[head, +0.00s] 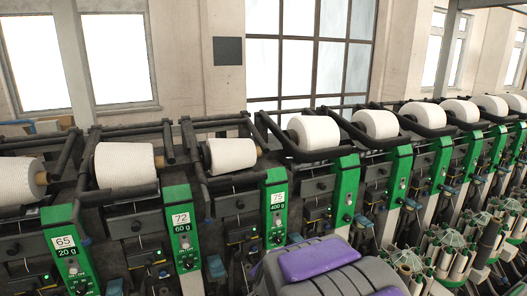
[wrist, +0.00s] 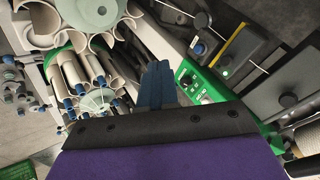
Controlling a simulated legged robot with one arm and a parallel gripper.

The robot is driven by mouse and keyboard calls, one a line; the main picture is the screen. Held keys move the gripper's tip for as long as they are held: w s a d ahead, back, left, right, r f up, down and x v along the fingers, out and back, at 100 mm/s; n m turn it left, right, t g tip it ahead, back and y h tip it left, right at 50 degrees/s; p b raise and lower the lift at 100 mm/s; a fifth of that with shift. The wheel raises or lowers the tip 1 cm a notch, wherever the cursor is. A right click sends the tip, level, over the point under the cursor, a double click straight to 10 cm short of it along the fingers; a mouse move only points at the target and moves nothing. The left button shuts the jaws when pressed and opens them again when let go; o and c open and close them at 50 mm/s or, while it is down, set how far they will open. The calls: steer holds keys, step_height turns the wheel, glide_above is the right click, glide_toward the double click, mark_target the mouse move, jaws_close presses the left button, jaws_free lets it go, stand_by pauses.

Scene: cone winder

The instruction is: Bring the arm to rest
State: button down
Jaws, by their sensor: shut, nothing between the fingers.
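My gripper (wrist: 158,72) shows in the wrist view as dark blue fingers beyond a black and purple part of my arm. The fingers are together, with nothing held between them. They point towards the winder, in front of a green panel (wrist: 198,86) and beside a cluster of pale tubes (wrist: 85,78). I cannot tell the exact gap to either. In the head view, a grey and purple part of me (head: 318,258) fills the bottom middle; the fingers are not visible there.
The cone winder's row of green-panelled units (head: 277,207) runs across the head view. White yarn cones (head: 124,164) lie along its top. Round tube holders (head: 450,240) stand in front at the right. Windows (head: 121,57) and a wall are behind.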

steer(key=s+d+r+n+g, duration=0.1)
steer(key=s+d+n+g, duration=0.1)
steer(key=s, duration=1.1)
steer(key=s+d+r+n+g+h, duration=0.1)
steer(key=s+d+r+n+g, duration=0.1)
steer(key=s+d, duration=0.5)
steer(key=s+d+r+n+g, duration=0.2)
steer(key=s+d+n+g, duration=0.2)
steer(key=s, duration=1.6)
steer(key=shift+d+g, duration=0.25)
steer(key=shift+g, duration=0.75)
steer(key=shift+r, duration=0.1)
